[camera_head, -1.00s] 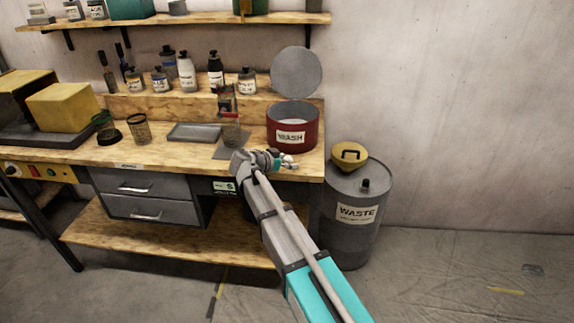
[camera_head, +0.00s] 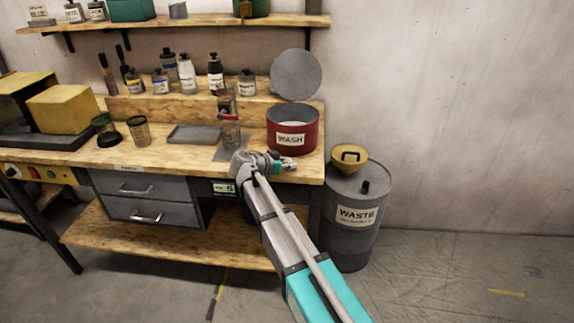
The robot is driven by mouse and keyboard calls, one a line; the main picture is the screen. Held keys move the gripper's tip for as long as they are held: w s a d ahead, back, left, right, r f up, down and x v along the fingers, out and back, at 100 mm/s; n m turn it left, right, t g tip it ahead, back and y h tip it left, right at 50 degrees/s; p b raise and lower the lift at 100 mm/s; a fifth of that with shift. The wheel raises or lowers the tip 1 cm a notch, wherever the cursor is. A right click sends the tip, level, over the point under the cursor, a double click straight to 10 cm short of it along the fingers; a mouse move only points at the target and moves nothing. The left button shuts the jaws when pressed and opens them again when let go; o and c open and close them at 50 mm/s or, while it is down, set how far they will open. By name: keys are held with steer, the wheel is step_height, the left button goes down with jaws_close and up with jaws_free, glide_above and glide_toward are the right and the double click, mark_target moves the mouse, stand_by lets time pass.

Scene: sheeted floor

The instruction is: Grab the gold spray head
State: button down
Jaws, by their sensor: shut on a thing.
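My gripper (camera_head: 286,164) is at the front right of the workbench (camera_head: 165,152), low over the top and in front of the red WASH tub (camera_head: 292,143). It is small in the head view and partly hidden by my wrist. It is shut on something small. I take this to be the gold spray head, but its colour and shape cannot be made out here. No other gold spray head can be made out on the bench.
A glass jar (camera_head: 230,131) stands just behind my wrist, with a grey tray (camera_head: 194,134) to its left. Several bottles (camera_head: 187,74) line the raised ledge. A WASTE drum (camera_head: 355,215) with a yellow funnel (camera_head: 349,158) stands right of the bench. Floor at right is clear.

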mark_target(288, 159)
steer(key=shift+r, duration=0.15)
step_height(288, 159, up, 3)
steer(key=p, duration=0.3)
steer(key=s+d+r+p, duration=0.3)
steer(key=s+r+p, duration=0.6)
steer(key=s, duration=0.4)
steer(key=shift+s+d+r+p, duration=0.25)
steer(key=shift+r+p, duration=0.1)
steer(key=shift+p, duration=0.15)
steer(key=shift+s, duration=0.1)
stand_by(0.4)
